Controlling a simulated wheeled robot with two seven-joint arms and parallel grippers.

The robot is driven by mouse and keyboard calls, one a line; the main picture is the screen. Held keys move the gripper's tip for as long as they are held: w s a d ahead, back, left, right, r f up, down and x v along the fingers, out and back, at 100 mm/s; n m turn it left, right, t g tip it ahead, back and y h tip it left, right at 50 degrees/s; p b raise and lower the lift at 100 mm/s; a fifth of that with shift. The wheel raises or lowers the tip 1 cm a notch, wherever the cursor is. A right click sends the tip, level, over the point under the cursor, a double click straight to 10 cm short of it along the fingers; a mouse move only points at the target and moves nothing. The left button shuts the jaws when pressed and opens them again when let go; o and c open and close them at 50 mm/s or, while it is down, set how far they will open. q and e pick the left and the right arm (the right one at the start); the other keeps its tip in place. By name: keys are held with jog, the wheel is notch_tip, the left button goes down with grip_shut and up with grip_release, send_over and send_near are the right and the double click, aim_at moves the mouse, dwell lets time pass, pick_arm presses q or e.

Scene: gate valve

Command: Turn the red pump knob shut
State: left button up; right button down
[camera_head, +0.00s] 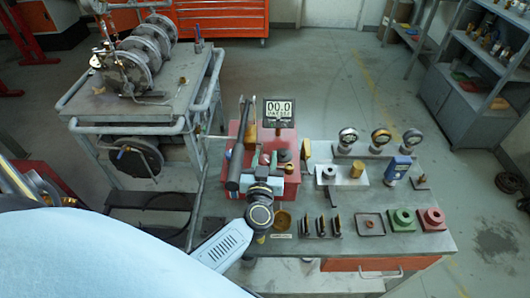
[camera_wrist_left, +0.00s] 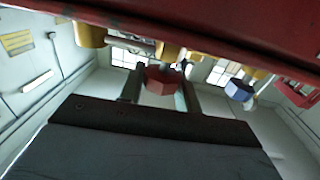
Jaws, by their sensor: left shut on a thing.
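The red pump knob (camera_wrist_left: 161,80) is a small faceted red piece, seen in the left wrist view between the two dark fingers of my left gripper (camera_wrist_left: 161,92). The gripper is shut on it. A blue knob (camera_wrist_left: 238,90) sits to its right, clear of the fingers. In the head view my left gripper (camera_head: 268,168) reaches over the red pump body (camera_head: 291,187) on the bench. The arm and wrist hide the knob there, so I cannot make out its turn angle. My right gripper is not in view.
A display (camera_head: 278,111) reading 00.0 stands behind the pump. Several gauges, such as one gauge (camera_head: 347,138), stand to the right. A green block (camera_head: 402,219) and a red block (camera_head: 432,219) sit at the bench's front right. A cart (camera_head: 140,110) stands at left.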

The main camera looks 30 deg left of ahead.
pick_arm(q)
jog(key=m+t+h+p, duration=0.1)
jog(key=m+h, duration=0.1)
jog(key=h, duration=0.1)
jog(key=shift+a, duration=0.1)
jog(key=m+h, duration=0.2)
jog(key=shift+f+t+h+b, duration=0.1)
jog(key=shift+t+h+b, duration=0.2)
jog(key=shift+t, duration=0.1)
jog(key=m+h+b, duration=0.2)
jog(key=h+b, duration=0.1)
jog(key=h, duration=0.1)
jog(key=shift+f+m, duration=0.15)
jog(key=shift+m, duration=0.25)
jog(key=shift+r+m+h+b, duration=0.2)
jog(key=shift+m+h+b, duration=0.5)
jog(key=shift+h+b, duration=0.6)
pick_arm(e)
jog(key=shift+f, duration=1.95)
pick_arm(q)
jog(key=o, duration=1)
jog(key=p+v, duration=0.1)
jog(key=v, duration=1.2)
jog(key=shift+s+a+r, duration=0.15)
jog(key=shift+r, duration=0.05)
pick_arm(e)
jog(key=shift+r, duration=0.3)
